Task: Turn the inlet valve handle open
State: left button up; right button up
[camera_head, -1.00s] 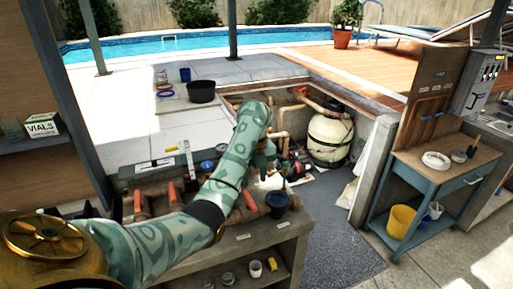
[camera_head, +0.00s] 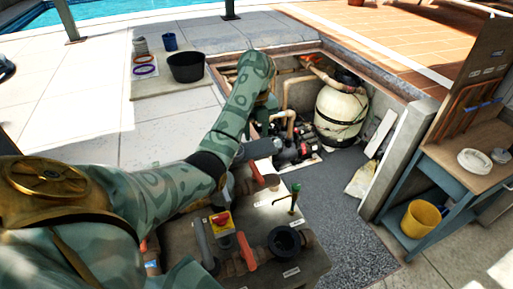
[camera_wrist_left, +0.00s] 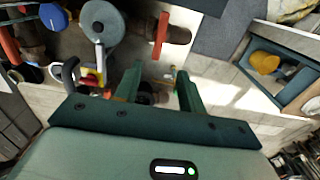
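Several pipe valves with red-orange handles stand on the bench in front of me. One handle (camera_head: 246,251) is near the front, and another (camera_head: 250,166) is farther back beside my left arm. I cannot tell which one is the inlet valve. My left gripper (camera_head: 262,122) hangs beyond the bent forearm, partly hidden by it. In the left wrist view my left gripper (camera_wrist_left: 158,78) has its fingers apart, with nothing held between them. A red handle (camera_wrist_left: 161,34) lies ahead of the fingers, apart from them. My right gripper is not in view.
A green tap (camera_head: 294,198) and a red-and-yellow switch (camera_head: 221,221) stand up from the bench. Behind are a sand filter (camera_head: 341,115) and pump in the pit. A side table with a yellow bucket (camera_head: 421,218) stands at right. Paving at left is open.

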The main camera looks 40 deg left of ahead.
pick_arm(q)
jog(key=b, duration=0.5)
send_over(256, 170)
notch_tip(256, 170, down, 5)
notch_tip(256, 170, down, 10)
jog(key=b, duration=0.4)
jog(key=shift+f+b, duration=0.1)
jog(key=shift+b, duration=0.3)
jog(key=shift+f, duration=0.45)
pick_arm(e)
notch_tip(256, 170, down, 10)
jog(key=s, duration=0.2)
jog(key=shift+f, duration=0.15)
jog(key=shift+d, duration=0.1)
pick_arm(q)
grip_shut()
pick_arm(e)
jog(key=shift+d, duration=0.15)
